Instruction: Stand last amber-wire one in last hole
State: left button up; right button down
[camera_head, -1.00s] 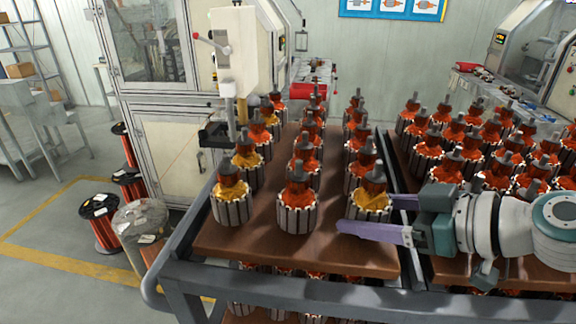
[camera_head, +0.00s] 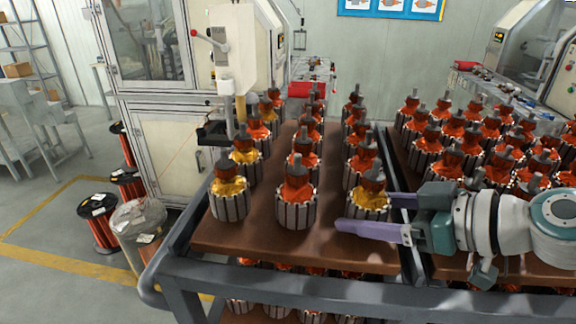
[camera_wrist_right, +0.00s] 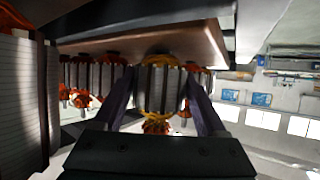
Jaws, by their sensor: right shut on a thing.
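The amber-wire armature (camera_head: 368,205) stands upright at the front right corner of the brown board (camera_head: 300,250). It has a slotted grey core, amber wire and a grey shaft on top. My right gripper (camera_head: 370,213) reaches in from the right, with its purple fingers shut on either side of this armature. In the right wrist view, the same armature (camera_wrist_right: 158,92) sits between both fingers. Two more amber-wire armatures, one at the front left (camera_head: 229,203) and one behind it (camera_head: 245,157), stand in the left row. Any hole under the held armature is hidden. My left gripper is out of view.
A red-wire armature (camera_head: 296,205) stands at the front of the middle row. More armatures stand closely behind. A second board on the right is crowded with red-wire armatures (camera_head: 453,160). A dark cart rail (camera_head: 330,292) runs along the front, and a winding machine (camera_head: 160,60) stands behind.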

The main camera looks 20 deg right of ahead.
dwell(0.3)
jog(key=shift+c, duration=1)
grip_release()
jog(key=shift+o, duration=1)
jog(key=shift+f, duration=0.15)
jog(key=shift+s, duration=0.1)
jog(key=b+v, duration=0.2)
jog(key=v, duration=0.6)
jog(key=shift+b, duration=0.35)
jog(key=shift+v, duration=0.85)
